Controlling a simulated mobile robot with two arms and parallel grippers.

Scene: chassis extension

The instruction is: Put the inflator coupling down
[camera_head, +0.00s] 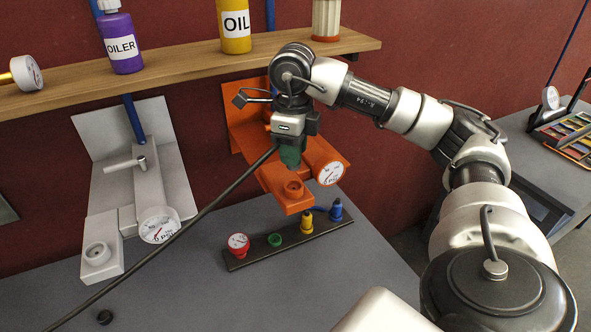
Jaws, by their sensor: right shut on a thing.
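My right gripper (291,140) comes in from the right and points down in front of the orange wall station. It is shut on a dark green piece (290,157), which looks like the coupling, held above the grey bench (330,272). The fingers hide its upper part. A black hose (165,245) slants from beside the gripper to the lower left; where it joins is hard to see. The orange station (297,203) has a round socket (293,187) below the held piece, with a visible gap between them. My left gripper is out of view.
A dark rack (290,241) on the bench bears a red-rimmed gauge (238,244) and green, yellow and blue fittings. A grey-white station (101,240) stands left. A wooden shelf (180,65) with bottles runs above. The bench's front middle is clear.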

